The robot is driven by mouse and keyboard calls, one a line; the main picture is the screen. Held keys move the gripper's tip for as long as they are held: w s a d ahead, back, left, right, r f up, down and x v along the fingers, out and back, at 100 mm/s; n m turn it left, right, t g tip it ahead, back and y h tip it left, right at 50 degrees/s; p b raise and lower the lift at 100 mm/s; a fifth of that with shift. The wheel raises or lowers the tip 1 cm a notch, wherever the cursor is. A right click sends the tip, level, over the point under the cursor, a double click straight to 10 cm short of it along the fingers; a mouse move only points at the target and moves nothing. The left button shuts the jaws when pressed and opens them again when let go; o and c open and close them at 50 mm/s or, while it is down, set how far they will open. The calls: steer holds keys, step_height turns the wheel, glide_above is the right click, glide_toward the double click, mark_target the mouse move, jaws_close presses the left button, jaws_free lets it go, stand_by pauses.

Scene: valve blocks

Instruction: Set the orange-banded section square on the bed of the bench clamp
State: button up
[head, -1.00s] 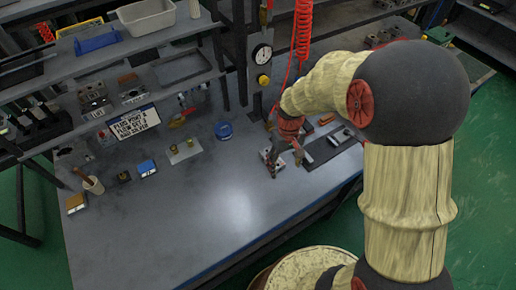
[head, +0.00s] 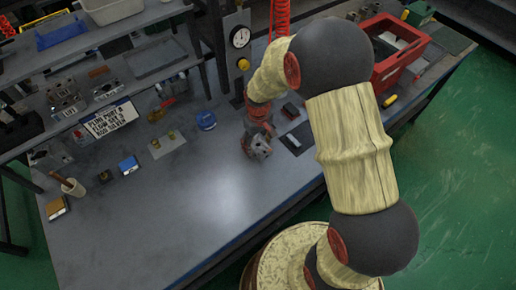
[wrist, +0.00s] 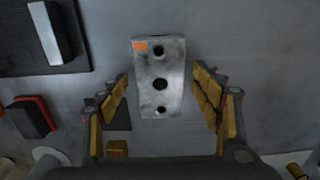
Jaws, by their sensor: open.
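A grey metal block with an orange patch at one end and several dark holes down its face (wrist: 160,78) lies between my gripper's fingers in the wrist view. It looks like the orange-banded section. My gripper (wrist: 160,95) is open, with a finger on each side and a visible gap to the block. In the head view my gripper (head: 258,147) is low over the bench and largely hides the block. A dark plate with a pale bar (wrist: 72,45) lies at the upper left of the wrist view; I cannot tell whether it is the bench clamp.
A red-and-black block (wrist: 33,117) lies left of the gripper. In the head view a blue round item (head: 206,120), a sign (head: 110,117) and a red crate (head: 403,55) stand on the bench. The bench's front middle is clear.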

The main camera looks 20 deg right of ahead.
steer(key=shift+f, duration=0.35)
steer(key=shift+c, duration=1.1)
steer(key=shift+r, duration=0.1)
jaws_close()
